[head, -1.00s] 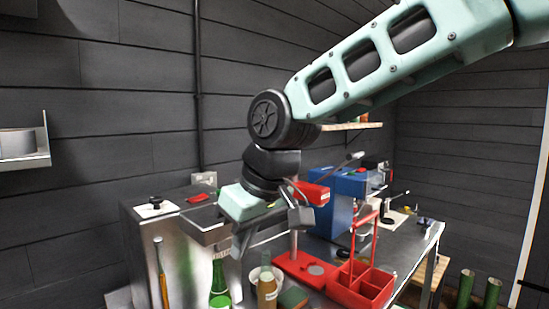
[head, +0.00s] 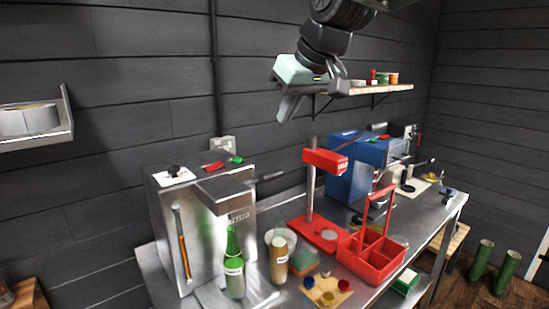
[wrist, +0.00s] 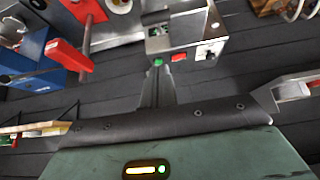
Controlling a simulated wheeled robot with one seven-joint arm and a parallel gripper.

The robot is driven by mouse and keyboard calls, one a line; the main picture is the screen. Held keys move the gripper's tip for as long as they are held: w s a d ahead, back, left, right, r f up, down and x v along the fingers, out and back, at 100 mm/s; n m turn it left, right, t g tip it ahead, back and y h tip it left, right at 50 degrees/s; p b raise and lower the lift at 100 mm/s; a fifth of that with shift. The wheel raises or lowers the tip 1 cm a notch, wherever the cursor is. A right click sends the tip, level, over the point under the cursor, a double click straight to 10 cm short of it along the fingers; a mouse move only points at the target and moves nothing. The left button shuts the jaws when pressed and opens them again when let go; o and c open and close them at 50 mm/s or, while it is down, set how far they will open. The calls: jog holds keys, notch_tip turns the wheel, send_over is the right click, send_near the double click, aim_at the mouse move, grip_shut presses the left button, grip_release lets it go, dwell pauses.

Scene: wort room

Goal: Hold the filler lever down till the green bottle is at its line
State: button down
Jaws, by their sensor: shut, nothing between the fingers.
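The filler (head: 190,225) is a steel box with an overhanging head at the left of the bench. A dark lever (head: 267,177) sticks out to the right of its head. The green bottle (head: 234,265), with a white label, stands upright under the head; its line and liquid level are too small to make out. My gripper (head: 287,108) is shut and empty, high above the filler and to its right, clear of lever and bottle. In the wrist view my gripper (wrist: 157,90) points towards the filler (wrist: 190,35); the bottle is not discernible there.
A red press-like stand (head: 311,190), a red bottle carrier (head: 367,262) and a blue machine (head: 348,180) stand further right. A wall shelf (head: 380,90) is behind my gripper. The air above the filler is free.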

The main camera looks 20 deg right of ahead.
jog(key=p, duration=0.3)
send_over(274, 175)
jog(key=f, duration=0.6)
jog(key=shift+w+f, duration=0.2)
jog(key=shift+f, duration=0.15)
notch_tip(274, 175, down, 3)
jog(key=shift+s+f+p, duration=0.15)
jog(key=shift+f+p, duration=0.05)
jog(key=shift+p, duration=0.6)
jog(key=shift+f, duration=0.65)
jog(key=shift+f, duration=0.15)
